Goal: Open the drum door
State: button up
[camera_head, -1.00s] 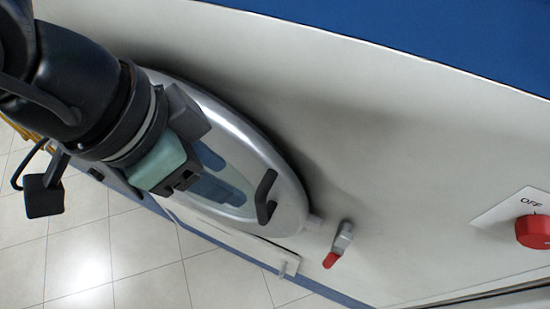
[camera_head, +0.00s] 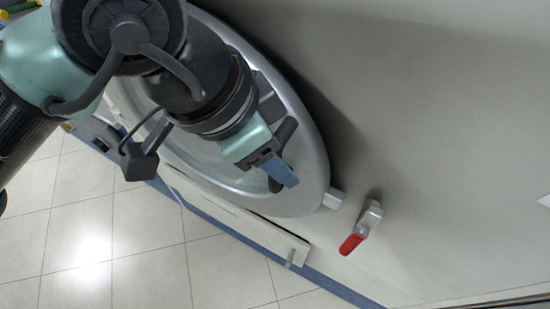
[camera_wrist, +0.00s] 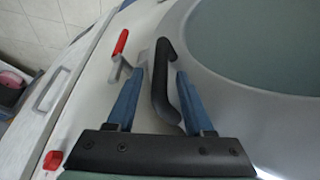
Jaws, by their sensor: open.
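The drum door is a round silver ring (camera_head: 305,165) with a glass middle, set in the pale machine front. The door appears shut. A black bar handle (camera_wrist: 162,75) stands on the rim; in the head view the handle (camera_head: 285,130) is partly covered by my gripper. My gripper (camera_head: 278,172) is open at the handle. In the wrist view its two blue fingers (camera_wrist: 160,95) lie on either side of the handle, with a gap to the left finger; contact on the right is unclear.
A grey latch with a red-tipped lever (camera_head: 350,244) sits on the front just beyond the rim; it also shows in the wrist view (camera_wrist: 120,42). A low panel (camera_head: 245,225) lies below the door. Tiled floor (camera_head: 140,245) is open at the lower left.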

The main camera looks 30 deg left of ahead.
grip_shut()
dwell(0.3)
dwell(1.2)
